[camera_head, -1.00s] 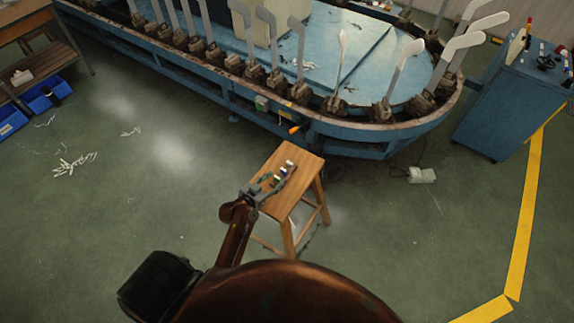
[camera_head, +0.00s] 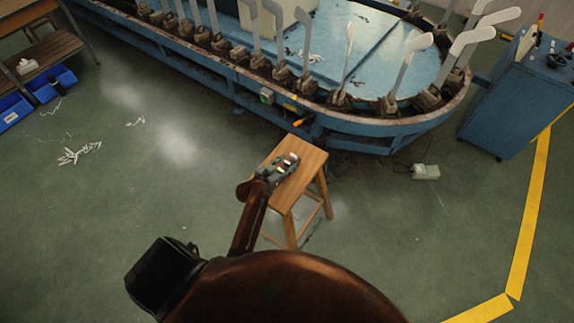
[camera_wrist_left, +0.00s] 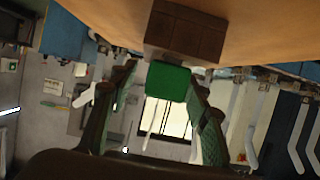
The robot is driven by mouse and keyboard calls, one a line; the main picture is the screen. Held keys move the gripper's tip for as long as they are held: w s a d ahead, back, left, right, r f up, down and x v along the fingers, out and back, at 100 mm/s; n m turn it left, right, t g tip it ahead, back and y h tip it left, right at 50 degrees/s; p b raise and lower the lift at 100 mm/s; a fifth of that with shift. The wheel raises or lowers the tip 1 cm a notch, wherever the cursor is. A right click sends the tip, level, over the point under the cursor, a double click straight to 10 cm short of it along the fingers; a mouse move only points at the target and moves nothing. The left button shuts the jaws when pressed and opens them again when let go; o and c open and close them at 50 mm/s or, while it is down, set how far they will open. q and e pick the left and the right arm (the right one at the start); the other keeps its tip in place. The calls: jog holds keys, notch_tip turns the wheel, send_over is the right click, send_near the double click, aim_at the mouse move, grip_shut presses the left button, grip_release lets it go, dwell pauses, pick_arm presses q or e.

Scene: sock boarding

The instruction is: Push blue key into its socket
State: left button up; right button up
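A wooden stool (camera_head: 305,163) stands in the middle of the head view, with a row of small coloured pieces (camera_head: 290,160) on its top. My left gripper (camera_head: 281,167) is over these pieces and partly hides them. In the left wrist view, the left gripper's (camera_wrist_left: 161,80) fingers are spread. A green piece (camera_wrist_left: 168,82) shows between their tips, in front of a brown block (camera_wrist_left: 185,35) at the stool top. I cannot tell whether a finger touches the green piece. I cannot make out the blue key or its socket. My right gripper is not in view.
A large blue machine (camera_head: 330,122) with upright white sock forms stands behind the stool. A blue control cabinet (camera_head: 510,105) is at the right. Blue bins (camera_head: 48,88) are at the left. The floor (camera_head: 110,210) left of the stool is mostly clear.

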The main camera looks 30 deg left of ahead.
pick_arm(q)
jog(key=c, duration=0.9)
jog(key=shift+c, duration=0.2)
